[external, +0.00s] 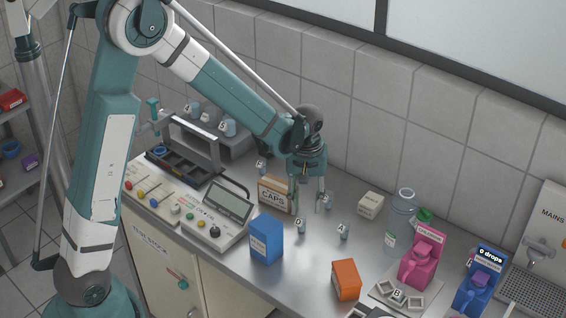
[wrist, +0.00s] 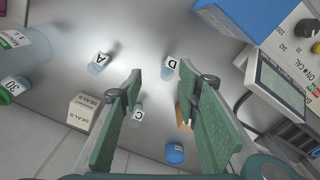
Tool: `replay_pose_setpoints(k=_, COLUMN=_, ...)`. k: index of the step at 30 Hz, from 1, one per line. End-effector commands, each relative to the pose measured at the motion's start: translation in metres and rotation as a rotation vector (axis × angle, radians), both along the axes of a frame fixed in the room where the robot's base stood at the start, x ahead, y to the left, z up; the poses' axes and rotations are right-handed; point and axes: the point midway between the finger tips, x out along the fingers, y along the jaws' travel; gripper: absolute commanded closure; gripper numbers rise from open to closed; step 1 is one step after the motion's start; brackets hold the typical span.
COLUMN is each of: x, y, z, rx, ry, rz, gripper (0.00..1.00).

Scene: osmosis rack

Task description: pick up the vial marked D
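The vial marked D (external: 300,226) stands on the steel bench, a small blue vial with a white label. In the wrist view vial D (wrist: 168,72) shows near the fingertips, closer to the right finger. My gripper (external: 307,208) points down behind vial D; its fingers are apart with nothing held. In the wrist view my gripper (wrist: 160,74) has an open gap. Vial A (external: 343,231) stands to the right of D, and it also shows in the wrist view (wrist: 98,63). Vial C (external: 327,202) stands by my right finger, and it shows between the fingers in the wrist view (wrist: 137,116).
A CAPS box (external: 274,196) stands close left of my gripper, and a blue box (external: 266,241) left of D. An orange box (external: 346,280) stands in front, a SEALS box (external: 371,204) behind right. Vial B (external: 397,297) sits in a tray at right.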

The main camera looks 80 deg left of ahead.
Motion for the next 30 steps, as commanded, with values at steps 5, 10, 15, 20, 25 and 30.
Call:
replay_pose_setpoints(k=5, x=-0.004, y=0.015, z=-0.010, rx=-0.011, ry=0.015, rz=0.041, gripper=0.67)
replay_pose_setpoints(k=10, x=-0.004, y=0.018, z=-0.013, rx=-0.014, ry=0.019, rz=0.051, gripper=0.67)
replay_pose_setpoints(k=15, x=-0.005, y=0.018, z=-0.013, rx=-0.014, ry=0.019, rz=0.051, gripper=0.67)
replay_pose_setpoints(k=20, x=-0.004, y=0.017, z=-0.014, rx=-0.014, ry=0.019, rz=0.051, gripper=0.67)
replay_pose_setpoints(k=25, x=-0.005, y=0.017, z=-0.023, rx=-0.014, ry=0.019, rz=0.051, gripper=0.67)
replay_pose_setpoints(k=30, x=-0.004, y=0.018, z=-0.035, rx=-0.013, ry=0.018, rz=0.051, gripper=0.67)
